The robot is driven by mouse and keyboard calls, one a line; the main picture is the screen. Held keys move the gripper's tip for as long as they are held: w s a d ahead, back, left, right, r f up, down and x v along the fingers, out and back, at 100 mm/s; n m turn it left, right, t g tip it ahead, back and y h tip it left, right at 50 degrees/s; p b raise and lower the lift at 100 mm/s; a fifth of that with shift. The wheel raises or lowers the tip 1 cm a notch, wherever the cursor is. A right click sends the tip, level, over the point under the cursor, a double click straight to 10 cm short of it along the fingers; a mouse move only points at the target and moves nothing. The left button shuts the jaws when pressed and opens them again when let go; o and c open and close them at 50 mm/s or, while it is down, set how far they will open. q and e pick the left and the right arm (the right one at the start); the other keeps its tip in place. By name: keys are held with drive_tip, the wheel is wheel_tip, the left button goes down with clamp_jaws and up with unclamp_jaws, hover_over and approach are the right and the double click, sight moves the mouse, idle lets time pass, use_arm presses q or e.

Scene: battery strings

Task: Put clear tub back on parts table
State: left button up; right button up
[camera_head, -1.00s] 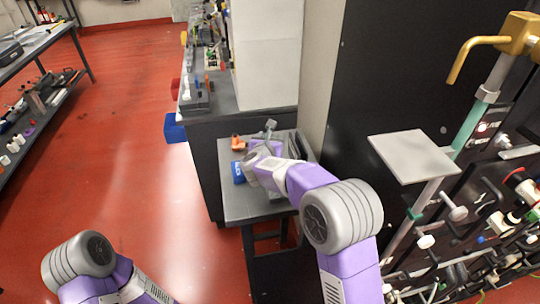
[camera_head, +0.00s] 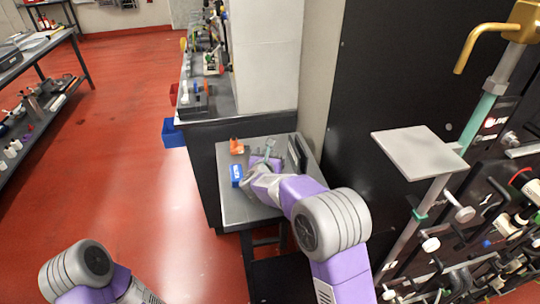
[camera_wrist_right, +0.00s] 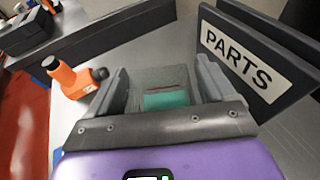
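The clear tub (camera_wrist_right: 165,78) shows in the right wrist view as a see-through box with something green inside. My right gripper (camera_wrist_right: 163,85) has its two fingers against opposite sides of the tub and looks shut on it. In the head view my right gripper (camera_head: 264,166) is over the grey parts table (camera_head: 236,207). The tub is small there and partly hidden by the gripper. I cannot tell whether its base touches the tabletop. Only part of my left arm shows at the lower left; its gripper is out of view.
An orange item (camera_head: 237,146) and a blue box (camera_head: 236,174) stand on the table's left side. A dark board with a PARTS sign (camera_wrist_right: 243,58) stands on the right. A dark cabinet (camera_head: 370,90) and a white wall block (camera_head: 265,60) border the table.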

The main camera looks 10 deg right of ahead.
drive_tip(key=shift+o, duration=0.3)
drive_tip(key=shift+r, duration=0.2)
drive_tip(key=p+v, duration=0.1)
drive_tip(key=v, duration=0.9)
drive_tip(key=shift+s+a+r, duration=0.1)
drive_tip(key=shift+s+r, duration=0.05)
drive_tip(key=shift+s, duration=0.15)
drive_tip(key=shift+s+a+r, duration=0.15)
drive_tip(key=shift+s+a, duration=0.05)
drive_tip(key=shift+s, duration=0.4)
